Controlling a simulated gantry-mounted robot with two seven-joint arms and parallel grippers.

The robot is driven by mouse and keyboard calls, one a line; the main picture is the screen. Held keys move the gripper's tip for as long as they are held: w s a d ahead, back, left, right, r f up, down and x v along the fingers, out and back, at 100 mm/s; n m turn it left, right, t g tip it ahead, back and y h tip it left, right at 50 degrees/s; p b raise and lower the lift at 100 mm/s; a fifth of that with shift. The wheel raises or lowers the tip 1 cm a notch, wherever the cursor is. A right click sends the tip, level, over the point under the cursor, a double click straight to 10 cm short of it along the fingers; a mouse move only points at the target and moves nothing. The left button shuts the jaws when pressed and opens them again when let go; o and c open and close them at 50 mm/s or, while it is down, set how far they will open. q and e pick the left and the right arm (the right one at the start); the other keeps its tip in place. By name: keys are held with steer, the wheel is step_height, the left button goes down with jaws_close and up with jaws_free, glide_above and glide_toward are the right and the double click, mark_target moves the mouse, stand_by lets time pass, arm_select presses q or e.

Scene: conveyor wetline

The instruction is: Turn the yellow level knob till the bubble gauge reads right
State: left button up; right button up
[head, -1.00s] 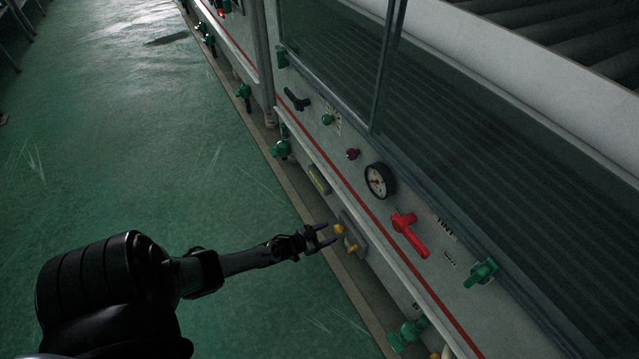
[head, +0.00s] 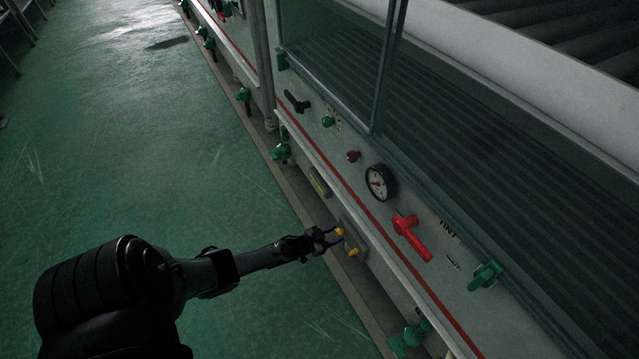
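The yellow level knob (head: 352,252) sits on a small grey plate low on the machine's front. It shows as two yellow lobes, one upper left and one lower right. The bubble gauge (head: 319,181) is a small yellow-green bar on the panel, up and left of the knob. Its bubble is too small to read. My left gripper (head: 335,236) has its fingers apart, with the tips at the knob's upper-left lobe. Whether they touch it I cannot tell. My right gripper is not in view.
Another green valve (head: 410,338) is low at the right. A white ledge with a red stripe runs above the knob. The green floor (head: 130,180) is clear.

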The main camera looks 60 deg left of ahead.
arm_select(q)
steer(key=shift+c, duration=0.4)
steer(key=n+h, duration=0.1)
steer(key=n, duration=0.1)
steer(key=shift+a+n+h, duration=0.1)
steer(key=shift+n+h, duration=0.2)
steer(key=o, duration=0.7)
steer(key=s+p, duration=0.2)
steer(key=s, duration=0.4)
stand_by(0.6)
